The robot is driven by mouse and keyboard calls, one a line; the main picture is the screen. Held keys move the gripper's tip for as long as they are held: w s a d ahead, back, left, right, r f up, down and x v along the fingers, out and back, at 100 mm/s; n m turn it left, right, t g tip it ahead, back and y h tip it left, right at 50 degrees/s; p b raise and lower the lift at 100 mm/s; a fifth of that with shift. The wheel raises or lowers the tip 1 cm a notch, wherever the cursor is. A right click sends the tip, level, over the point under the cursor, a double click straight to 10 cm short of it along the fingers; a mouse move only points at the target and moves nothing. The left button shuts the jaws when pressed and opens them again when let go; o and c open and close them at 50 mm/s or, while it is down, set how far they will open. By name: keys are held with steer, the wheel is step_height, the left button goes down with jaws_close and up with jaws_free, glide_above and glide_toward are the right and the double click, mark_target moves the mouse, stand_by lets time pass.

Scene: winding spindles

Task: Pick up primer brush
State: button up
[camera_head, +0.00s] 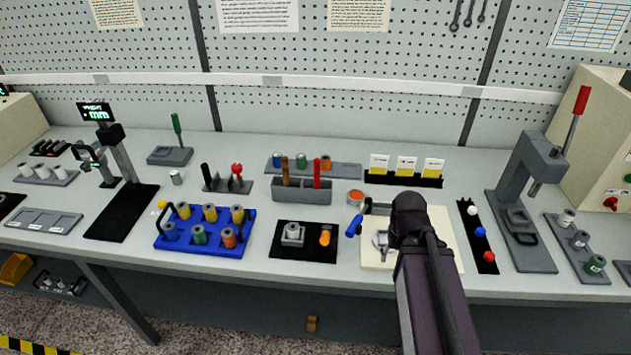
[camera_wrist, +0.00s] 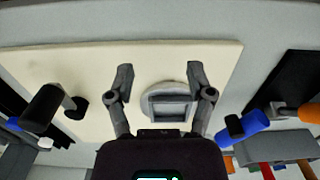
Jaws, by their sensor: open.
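I cannot tell for sure which tool is the primer brush. A grey holder box (camera_head: 301,190) at the back centre holds a brown-handled tool (camera_head: 285,169) and a red-handled tool (camera_head: 317,172) upright. It shows partly at the lower right of the wrist view (camera_wrist: 274,147). My gripper (camera_wrist: 160,82) is open and empty over a cream board (camera_wrist: 75,75), with a grey fixture with a square recess (camera_wrist: 170,100) between or below its fingers. My arm hides the gripper in the head view. A blue-handled tool (camera_head: 354,226) sits beside the board's left edge, apart from my fingers.
A black mat (camera_head: 282,247) left of the board bears a grey spindle block and an orange-handled item (camera_head: 325,238). A blue tray (camera_head: 235,243) of spools stands farther left. A black rack (camera_head: 474,233) with coloured knobs and a lever press (camera_head: 525,190) stand right.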

steer(key=shift+m, duration=0.3)
steer(key=w+r+p, duration=0.1)
steer(key=w, duration=0.1)
steer(key=w+a+r+p, duration=0.1)
steer(key=w+r+p, duration=0.1)
steer(key=w+a+r+p, duration=0.1)
steer(key=w+r, duration=0.1)
steer(key=shift+a+p, duration=0.2)
steer(key=shift+p, duration=0.15)
steer(key=w+a+r+m+p, duration=0.1)
steer(key=w+a+r+p, duration=0.55)
steer(key=w, duration=0.25)
step_height(320, 180, up, 10)
steer(key=m+p, duration=0.2)
steer(key=p, duration=0.8)
glide_above(318, 159)
steer(key=shift+w+d+f, duration=0.1)
steer(key=shift+f, duration=0.05)
step_height(318, 159, down, 9)
steer(key=b, duration=0.8)
steer(key=shift+b, duration=0.4)
steer(key=shift+a+f+b, duration=0.2)
steer(key=shift+f+b, duration=2.25)
steer(key=shift+b, duration=0.2)
